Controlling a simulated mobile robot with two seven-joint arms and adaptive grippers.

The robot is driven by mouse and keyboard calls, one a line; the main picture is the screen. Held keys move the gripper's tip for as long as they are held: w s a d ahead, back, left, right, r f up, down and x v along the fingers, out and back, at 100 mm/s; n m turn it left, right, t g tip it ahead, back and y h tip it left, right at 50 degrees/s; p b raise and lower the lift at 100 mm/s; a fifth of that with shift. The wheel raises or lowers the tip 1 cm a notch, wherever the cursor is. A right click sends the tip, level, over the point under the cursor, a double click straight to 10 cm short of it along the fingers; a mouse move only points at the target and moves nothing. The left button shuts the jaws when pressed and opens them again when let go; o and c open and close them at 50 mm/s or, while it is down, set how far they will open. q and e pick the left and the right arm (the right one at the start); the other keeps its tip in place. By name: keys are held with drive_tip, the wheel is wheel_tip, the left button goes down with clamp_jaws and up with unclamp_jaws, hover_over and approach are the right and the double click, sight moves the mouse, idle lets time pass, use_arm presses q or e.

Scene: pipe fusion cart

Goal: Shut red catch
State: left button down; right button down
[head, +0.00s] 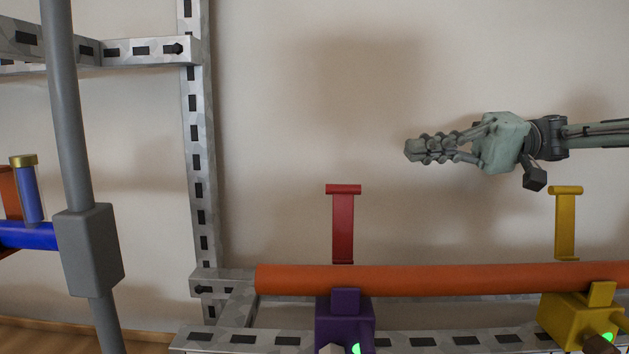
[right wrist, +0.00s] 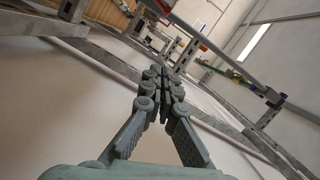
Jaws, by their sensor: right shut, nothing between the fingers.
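The red catch (head: 343,222) stands upright behind the orange pipe (head: 450,278), above the purple clamp block (head: 343,320). Its top ends in a small roll, and it is raised, not lying over the pipe. My right gripper (head: 412,148) is shut and empty, up and to the right of the red catch and apart from it, its fingers pointing left. In the right wrist view my right gripper's fingers (right wrist: 165,78) meet with nothing between them. My left gripper is not in view.
A yellow catch (head: 565,222) stands upright above a yellow clamp block (head: 575,318) at the right. A metal rail frame (head: 200,150) rises at the left. A grey post with a box (head: 90,250) and a blue pipe (head: 28,236) are farther left. The wall area above the red catch is clear.

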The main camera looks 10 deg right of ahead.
sight(343, 224)
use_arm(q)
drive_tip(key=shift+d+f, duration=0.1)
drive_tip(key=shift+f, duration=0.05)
use_arm(e)
drive_tip(key=s+a+f, duration=0.2)
drive_tip(key=s+a, duration=0.1)
drive_tip(key=a, duration=0.8)
drive_tip(key=shift+s+f, duration=0.15)
drive_tip(key=shift+f, duration=0.2)
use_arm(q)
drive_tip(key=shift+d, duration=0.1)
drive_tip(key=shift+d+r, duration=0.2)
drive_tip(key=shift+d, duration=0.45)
use_arm(e)
drive_tip(key=shift+s+a+r+n+h, duration=0.1)
drive_tip(key=shift+s+r+n+h, duration=0.2)
drive_tip(key=shift+n, duration=0.4)
